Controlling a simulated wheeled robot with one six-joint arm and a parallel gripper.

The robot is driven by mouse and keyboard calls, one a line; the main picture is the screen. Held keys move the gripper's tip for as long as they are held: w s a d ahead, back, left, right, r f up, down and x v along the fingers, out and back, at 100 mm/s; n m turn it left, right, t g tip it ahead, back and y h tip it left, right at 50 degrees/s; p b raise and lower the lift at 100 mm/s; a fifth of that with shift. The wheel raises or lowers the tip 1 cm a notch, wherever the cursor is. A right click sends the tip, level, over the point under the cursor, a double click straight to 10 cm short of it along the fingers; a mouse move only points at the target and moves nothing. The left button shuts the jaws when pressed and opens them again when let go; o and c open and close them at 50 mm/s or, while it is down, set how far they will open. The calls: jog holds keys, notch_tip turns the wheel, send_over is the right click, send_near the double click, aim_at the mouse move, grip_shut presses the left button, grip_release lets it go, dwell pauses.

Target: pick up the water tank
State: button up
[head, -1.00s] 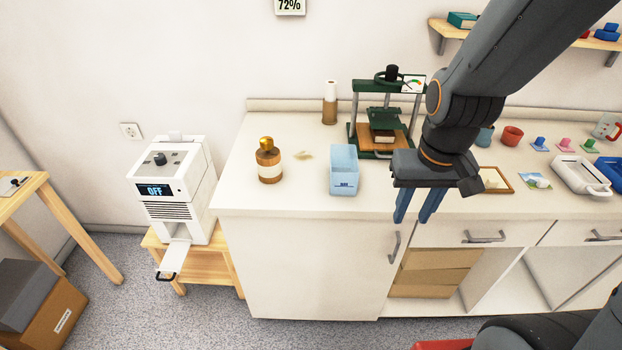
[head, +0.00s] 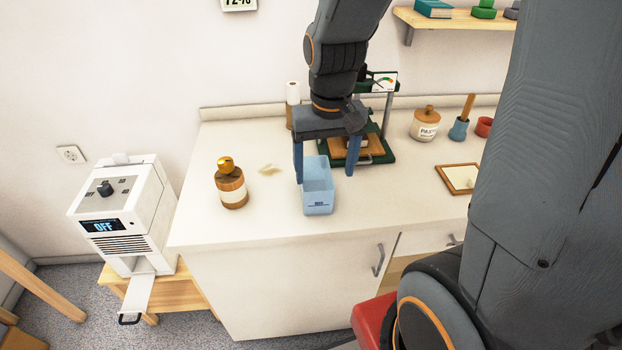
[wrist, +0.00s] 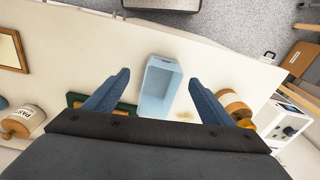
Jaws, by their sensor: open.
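The water tank is a light blue, open-topped box (head: 318,199) with a small dark label, standing upright on the white counter. It also shows in the wrist view (wrist: 158,88), lying between the lines of the two fingers. My gripper (head: 325,174) is open, with its blue fingers pointing down over the back of the tank. In the wrist view the fingertips (wrist: 158,78) are spread wider than the tank, one to each side, with nothing held. I cannot tell whether a finger touches the tank, nor the exact height of the tips.
A brown bottle with a gold cap (head: 231,185) stands left of the tank. A green press (head: 375,150) stands close behind my gripper. A white machine reading OFF (head: 120,220) is on a low wooden stand at the left. The counter's front edge (head: 290,243) is clear.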

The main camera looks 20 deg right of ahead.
jog(key=w+m, duration=0.1)
jog(key=w, duration=0.4)
jog(key=shift+g, duration=0.4)
jog(key=shift+w+f+p, duration=0.2)
jog(key=shift+f+p, duration=0.15)
jog(key=shift+f, duration=0.8)
jog(key=shift+w+f+p, duration=0.15)
jog(key=shift+f+p, duration=0.15)
jog(key=shift+f, duration=0.9)
jog(key=shift+w+f+p, duration=0.2)
jog(key=shift+f+p, duration=0.15)
jog(key=shift+f, duration=0.8)
jog(key=c, duration=1.5)
jog(key=shift+r, duration=0.15)
